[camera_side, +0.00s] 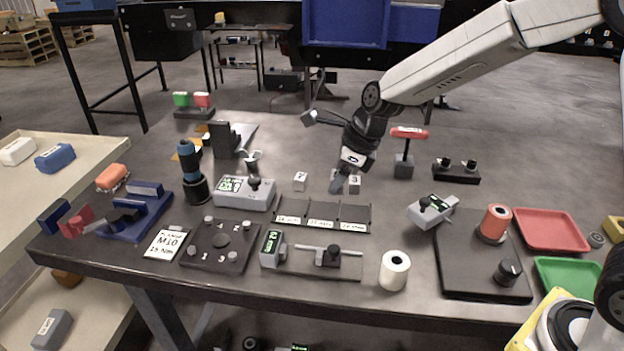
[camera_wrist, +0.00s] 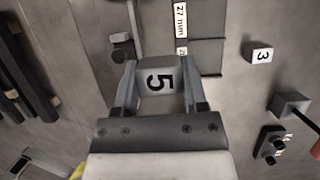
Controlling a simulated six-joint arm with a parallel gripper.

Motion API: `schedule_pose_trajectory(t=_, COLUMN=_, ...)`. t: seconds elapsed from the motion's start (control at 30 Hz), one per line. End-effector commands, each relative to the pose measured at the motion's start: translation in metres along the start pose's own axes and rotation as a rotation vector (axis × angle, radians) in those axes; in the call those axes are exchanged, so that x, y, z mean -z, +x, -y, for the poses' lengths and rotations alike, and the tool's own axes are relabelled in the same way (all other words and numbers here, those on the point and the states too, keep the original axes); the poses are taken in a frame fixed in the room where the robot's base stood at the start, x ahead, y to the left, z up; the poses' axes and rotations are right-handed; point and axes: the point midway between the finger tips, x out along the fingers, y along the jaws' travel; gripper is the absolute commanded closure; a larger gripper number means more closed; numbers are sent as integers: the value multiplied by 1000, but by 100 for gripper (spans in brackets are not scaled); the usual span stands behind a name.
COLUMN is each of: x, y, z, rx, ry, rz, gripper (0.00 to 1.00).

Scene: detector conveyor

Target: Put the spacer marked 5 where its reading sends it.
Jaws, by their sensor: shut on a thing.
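The spacer marked 5 (camera_wrist: 158,82) is a pale block with a black 5 on its face, between my two fingers in the wrist view. My gripper (camera_wrist: 160,88) is shut on it. In the side view my gripper (camera_side: 339,183) is low behind the dark three-slot tray (camera_side: 322,211), and its fingers mostly hide the spacer. The tray's slots carry white millimetre labels; one reads 27 mm (camera_wrist: 181,20) in the wrist view. The sliding gauge (camera_side: 325,256), with a green-lit display (camera_side: 271,243), stands in front of the tray. Its digits are too small to read surely.
A red-topped post (camera_side: 404,165) is to the right. A white roll (camera_side: 394,270) stands near the front edge. A red tray (camera_side: 551,231) lies far right.

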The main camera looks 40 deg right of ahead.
Motion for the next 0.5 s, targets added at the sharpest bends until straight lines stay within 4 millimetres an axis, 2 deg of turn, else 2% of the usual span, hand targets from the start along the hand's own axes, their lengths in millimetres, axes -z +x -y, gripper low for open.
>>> schedule_pose_trajectory(t=0.5, x=-33, y=42, z=33, rx=0, ry=0, rz=0, gripper=100)
